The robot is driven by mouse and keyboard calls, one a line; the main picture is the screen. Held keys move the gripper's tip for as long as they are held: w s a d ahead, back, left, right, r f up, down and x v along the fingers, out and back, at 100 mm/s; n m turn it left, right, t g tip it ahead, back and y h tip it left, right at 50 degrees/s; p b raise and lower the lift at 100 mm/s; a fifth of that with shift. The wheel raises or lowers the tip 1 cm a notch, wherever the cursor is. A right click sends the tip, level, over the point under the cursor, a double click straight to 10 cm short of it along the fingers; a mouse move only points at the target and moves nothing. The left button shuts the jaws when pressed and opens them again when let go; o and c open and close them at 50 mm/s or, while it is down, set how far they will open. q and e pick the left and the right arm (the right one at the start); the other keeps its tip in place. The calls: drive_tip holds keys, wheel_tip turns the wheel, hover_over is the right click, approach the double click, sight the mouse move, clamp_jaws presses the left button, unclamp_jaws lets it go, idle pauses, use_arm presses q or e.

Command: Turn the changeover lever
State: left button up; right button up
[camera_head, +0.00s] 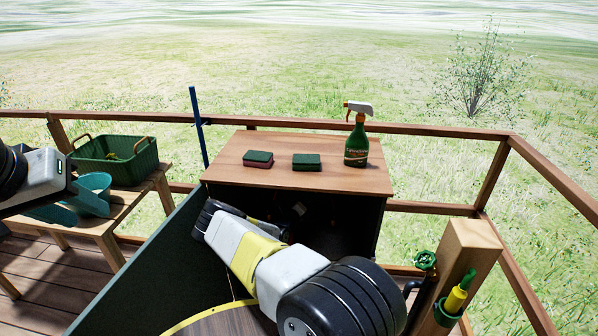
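No lever can be made out for certain. A dark cabinet under the brown worktop (355,178) has an open front, and its inside is in deep shadow with a small pale part (299,209). My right arm reaches up from the bottom middle and bends at a black joint beside the cabinet. Beyond that, dark parts run into the shadow, so its fingers cannot be told apart. My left arm comes in at the left edge, and its white end (44,174) is by a teal container (92,193). Its fingers are not clear.
Two sponges (258,159) (306,162) and a spray bottle (356,142) stand on the worktop. A green basket (115,158) is on a wooden bench at left. At right, a wooden post (466,249) has a green handwheel (425,260) and a yellow fitting (456,298). Railing surrounds the deck.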

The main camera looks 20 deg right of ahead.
drive_tip(key=x, duration=0.8)
drive_tip(key=shift+w, duration=0.15)
drive_tip(key=shift+d, duration=0.15)
clamp_jaws()
idle(1.2)
